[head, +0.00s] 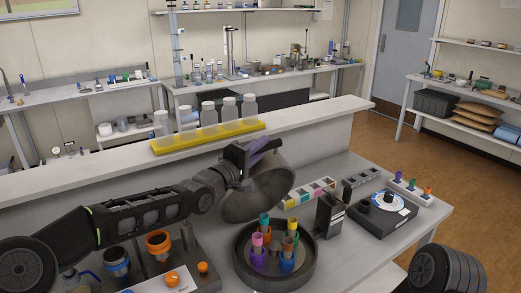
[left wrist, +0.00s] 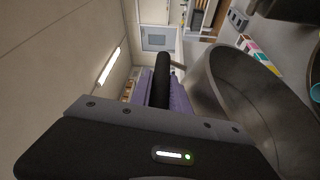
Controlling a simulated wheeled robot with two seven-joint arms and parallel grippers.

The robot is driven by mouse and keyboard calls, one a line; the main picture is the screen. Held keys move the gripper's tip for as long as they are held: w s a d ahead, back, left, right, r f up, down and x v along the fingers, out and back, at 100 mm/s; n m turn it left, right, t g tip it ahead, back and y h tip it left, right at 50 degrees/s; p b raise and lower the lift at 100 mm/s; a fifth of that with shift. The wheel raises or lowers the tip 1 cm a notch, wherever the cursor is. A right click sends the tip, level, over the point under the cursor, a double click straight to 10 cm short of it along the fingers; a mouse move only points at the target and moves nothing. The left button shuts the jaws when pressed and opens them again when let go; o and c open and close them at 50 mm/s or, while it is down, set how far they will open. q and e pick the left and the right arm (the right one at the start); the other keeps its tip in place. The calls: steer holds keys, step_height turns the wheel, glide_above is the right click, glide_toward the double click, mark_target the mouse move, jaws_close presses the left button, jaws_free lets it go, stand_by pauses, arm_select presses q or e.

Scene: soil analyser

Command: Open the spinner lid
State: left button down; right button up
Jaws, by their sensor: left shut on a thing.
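The spinner (head: 240,268) is a round dark bowl on the bench, with several coloured tubes standing in it. Its grey round lid (head: 272,190) is raised and steeply tilted at the bowl's back edge, so the bowl is uncovered. My left gripper (head: 260,148) is at the top of the lid, its purple fingers shut on a black bar that looks like the lid's handle. In the left wrist view the bar (left wrist: 162,72) shows between the purple fingers, with the hollow lid (left wrist: 225,85) to the right. My right gripper is out of view.
A yellow rack (head: 208,137) with several clear bottles stands on the ledge behind. A dark upright block (head: 329,215) and a black device with a white disc (head: 383,212) stand right of the spinner. A tray with orange-capped items (head: 170,270) lies to its left.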

arm_select(q)
steer(key=shift+a+f, duration=0.1)
steer(key=shift+a, duration=0.05)
steer(key=c, duration=1.5)
jaws_free()
steer(key=b+v, duration=0.2)
steer(key=v, duration=0.4)
steer(key=shift+s+a+f, duration=0.1)
steer(key=shift+s+a, duration=0.4)
steer(key=shift+s, duration=0.25)
